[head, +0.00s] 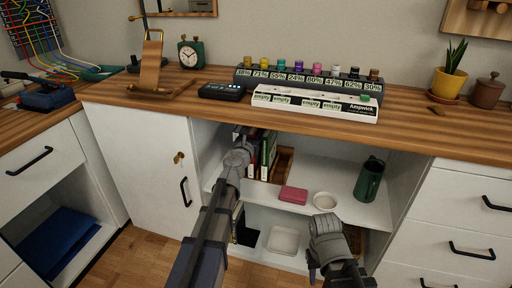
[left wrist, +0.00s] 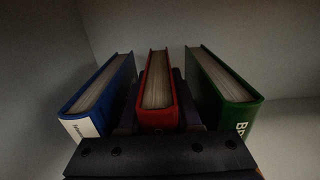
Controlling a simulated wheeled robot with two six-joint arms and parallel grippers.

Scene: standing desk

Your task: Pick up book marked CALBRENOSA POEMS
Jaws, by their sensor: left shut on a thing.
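In the left wrist view three books stand upright, page edges up: a blue book (left wrist: 100,97) with a white label, a red book (left wrist: 158,85), and a green book (left wrist: 222,85) with large white letters, partly cut off. The title CALBRENOSA POEMS is not readable on any. My left gripper (left wrist: 158,112) is shut on the red book, its dark fingers on both sides. In the head view the left arm reaches into the cabinet and hides part of the books; the green book (head: 268,153) shows beside it. My right gripper (head: 326,236) hangs before the lower shelf; its fingers are unclear.
The wooden desktop (head: 215,109) overhangs the opening. A closed door (head: 146,170) is on the left, drawers (head: 460,205) on the right.

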